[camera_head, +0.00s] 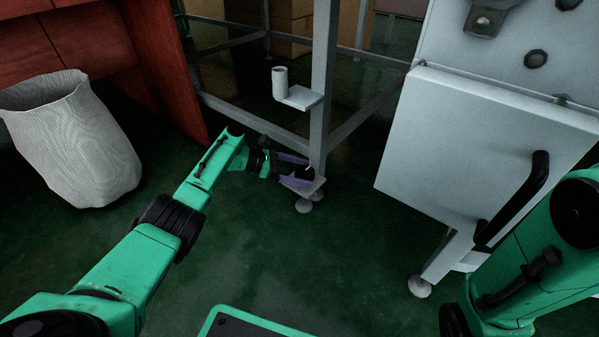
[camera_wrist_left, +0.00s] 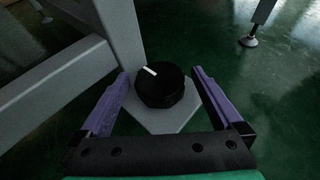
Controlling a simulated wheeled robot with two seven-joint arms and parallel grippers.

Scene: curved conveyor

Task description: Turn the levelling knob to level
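The levelling knob (camera_wrist_left: 160,88) is black and round with a white mark, seen in the left wrist view on a light grey plate (camera_wrist_left: 158,121) at the foot of a grey post. Its white mark points to the upper left in that view. My left gripper (camera_wrist_left: 161,82) is open, with one purple finger on each side of the knob; whether they touch it is unclear, though gaps show. In the head view my left gripper (camera_head: 296,171) reaches the base of the post, and the dark knob (camera_head: 304,172) is partly hidden between the fingers. My right gripper is out of view.
The grey post (camera_head: 322,90) carries a small shelf with a white cylinder (camera_head: 280,82). A grey cabinet (camera_head: 470,150) with a black handle stands at right. A white sack (camera_head: 75,140) stands at left by a red cabinet (camera_head: 90,40). The green floor between is open.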

